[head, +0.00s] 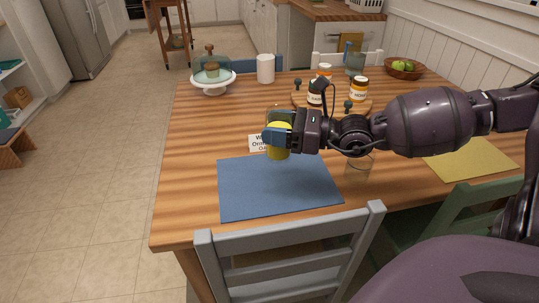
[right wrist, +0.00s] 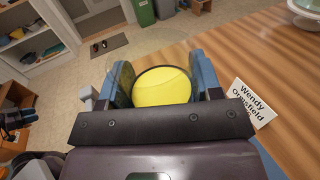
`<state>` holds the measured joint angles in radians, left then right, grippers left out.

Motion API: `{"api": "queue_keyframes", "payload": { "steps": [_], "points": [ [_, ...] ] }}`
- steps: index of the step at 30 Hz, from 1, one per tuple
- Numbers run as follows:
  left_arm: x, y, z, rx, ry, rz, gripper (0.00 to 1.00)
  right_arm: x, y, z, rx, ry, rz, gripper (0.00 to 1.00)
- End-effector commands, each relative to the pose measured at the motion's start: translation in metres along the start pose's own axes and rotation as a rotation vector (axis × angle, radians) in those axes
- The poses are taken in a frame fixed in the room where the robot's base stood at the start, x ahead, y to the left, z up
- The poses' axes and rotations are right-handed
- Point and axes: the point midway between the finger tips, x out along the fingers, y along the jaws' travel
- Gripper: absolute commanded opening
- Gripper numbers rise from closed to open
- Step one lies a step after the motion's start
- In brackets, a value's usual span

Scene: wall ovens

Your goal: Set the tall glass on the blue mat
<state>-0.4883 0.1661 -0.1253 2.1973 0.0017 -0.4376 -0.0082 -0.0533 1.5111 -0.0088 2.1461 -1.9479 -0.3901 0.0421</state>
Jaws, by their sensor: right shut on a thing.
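My right gripper (head: 274,137) is shut on a glass with yellow contents (head: 279,153), which looks like the tall glass. The glass is upright at the far edge of the blue mat (head: 275,190); I cannot tell whether its base touches anything. In the right wrist view the round yellow top (right wrist: 162,88) sits between the two blue fingers. The blue mat lies flat and bare at the table's near left. My left gripper cannot be made out in either view.
A name card (head: 257,143) stands just behind the mat; it also shows in the right wrist view (right wrist: 251,103). A clear glass (head: 359,166) stands right of the mat, below my arm.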

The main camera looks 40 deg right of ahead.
Motion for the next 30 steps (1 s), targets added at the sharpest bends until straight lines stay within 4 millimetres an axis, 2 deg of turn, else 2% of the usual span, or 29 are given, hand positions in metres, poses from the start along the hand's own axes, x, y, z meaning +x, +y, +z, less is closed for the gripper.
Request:
{"api": "queue_keyframes", "payload": {
  "steps": [1,6,16,24,27,30],
  "points": [
    [0.003,0.001,0.004,0.008,-0.005,0.002,0.43,0.001,-0.001,-0.017,0.008,0.008,-0.001,0.25],
    [0.004,0.003,-0.002,0.029,0.018,0.005,0.43,0.000,0.000,-0.040,0.005,0.005,-0.001,0.25],
    [0.007,0.005,-0.011,0.049,0.042,0.009,0.43,0.000,0.000,-0.053,0.000,0.000,0.000,0.25],
    [0.012,0.008,0.004,0.078,0.019,0.014,0.43,0.000,0.000,-0.094,0.007,0.007,-0.001,0.25],
    [0.012,0.009,-0.003,0.092,0.037,0.015,0.43,0.000,0.000,-0.104,0.005,0.005,-0.001,0.25],
    [0.012,0.009,-0.010,0.098,0.057,0.015,0.43,0.000,0.000,-0.105,0.001,0.001,0.000,0.25]
  ]
}}
